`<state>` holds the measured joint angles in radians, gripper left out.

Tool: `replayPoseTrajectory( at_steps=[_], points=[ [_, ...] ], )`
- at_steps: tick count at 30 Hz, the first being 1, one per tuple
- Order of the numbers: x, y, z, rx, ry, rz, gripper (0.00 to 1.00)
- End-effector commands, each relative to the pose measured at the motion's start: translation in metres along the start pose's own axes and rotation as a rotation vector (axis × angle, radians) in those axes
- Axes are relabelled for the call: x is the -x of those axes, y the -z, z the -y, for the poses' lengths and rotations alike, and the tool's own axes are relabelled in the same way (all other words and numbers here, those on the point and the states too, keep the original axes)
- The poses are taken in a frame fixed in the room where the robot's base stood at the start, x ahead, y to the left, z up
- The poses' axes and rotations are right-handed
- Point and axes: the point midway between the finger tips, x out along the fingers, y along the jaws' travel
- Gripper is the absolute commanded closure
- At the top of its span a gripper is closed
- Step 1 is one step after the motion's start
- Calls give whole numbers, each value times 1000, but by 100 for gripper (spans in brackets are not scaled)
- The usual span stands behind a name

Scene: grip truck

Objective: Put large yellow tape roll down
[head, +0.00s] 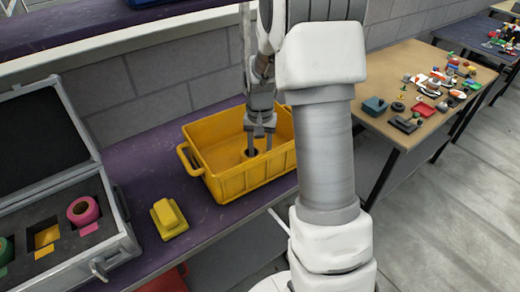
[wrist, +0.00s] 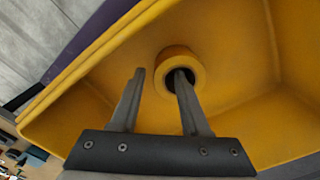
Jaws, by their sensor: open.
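The large yellow tape roll (wrist: 171,57) lies on the floor of the yellow bin, with its dark centre hole facing up. In the head view the roll (head: 245,157) is hard to pick out against the same-coloured bin. My gripper (wrist: 160,72) is open and reaches down into the bin. In the wrist view its right fingertip overlaps the roll's hole, and its left fingertip is beside the roll with a gap. I cannot tell whether a finger touches the roll. In the head view my gripper (head: 259,148) points straight down.
The yellow bin (head: 235,182) stands on a purple shelf (head: 150,180). A yellow block-like object (head: 168,218) lies to its left, beside an open case (head: 120,240) holding a pink tape roll (head: 83,211). A wooden table (head: 405,68) with small items stands at the right.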

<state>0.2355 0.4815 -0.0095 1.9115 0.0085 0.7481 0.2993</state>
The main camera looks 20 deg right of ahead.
Motion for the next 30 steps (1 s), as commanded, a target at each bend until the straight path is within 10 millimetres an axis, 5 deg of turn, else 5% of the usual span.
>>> replayPoseTrajectory(
  at_steps=[13, 22, 30],
  points=[
    [90, 1, 0, -1, 2, -5, 54],
    [122, -2, 1, 5, 2, -5, 54],
    [172, -48, 7, 112, 37, -101, 54]
  ],
)
